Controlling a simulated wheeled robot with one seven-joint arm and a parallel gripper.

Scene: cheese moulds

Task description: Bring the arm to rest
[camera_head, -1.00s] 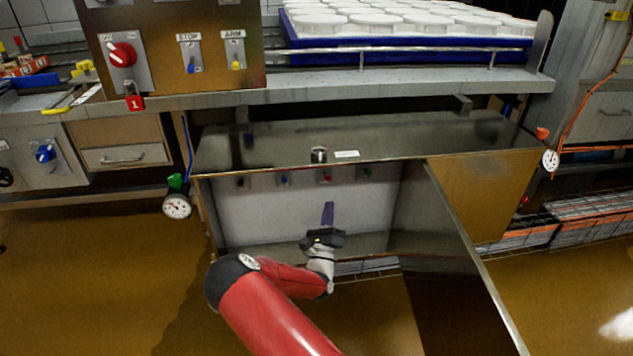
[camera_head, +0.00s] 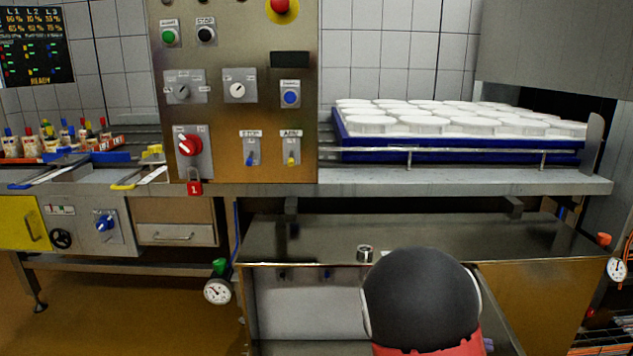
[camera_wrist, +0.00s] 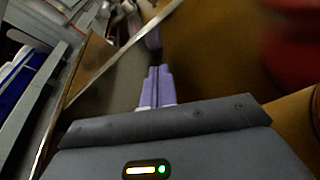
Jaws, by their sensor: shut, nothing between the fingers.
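My gripper (camera_wrist: 158,70) shows in the wrist view as two purple fingers pressed together, with nothing between them. In the head view my red arm with its dark round joint rises at the bottom, right of centre. It hides most of my gripper there; only a small purple patch shows at its lower right. The wrist view shows the fingers over a blurred, tilted scene with brown floor to the right.
A steel cabinet (camera_head: 310,235) stands open below the bench, close around my arm, with its door (camera_head: 500,300) swung out at the right. Above are a control panel (camera_head: 225,130) and a blue tray (camera_head: 420,154) of white moulds. Open floor (camera_head: 130,315) lies at left.

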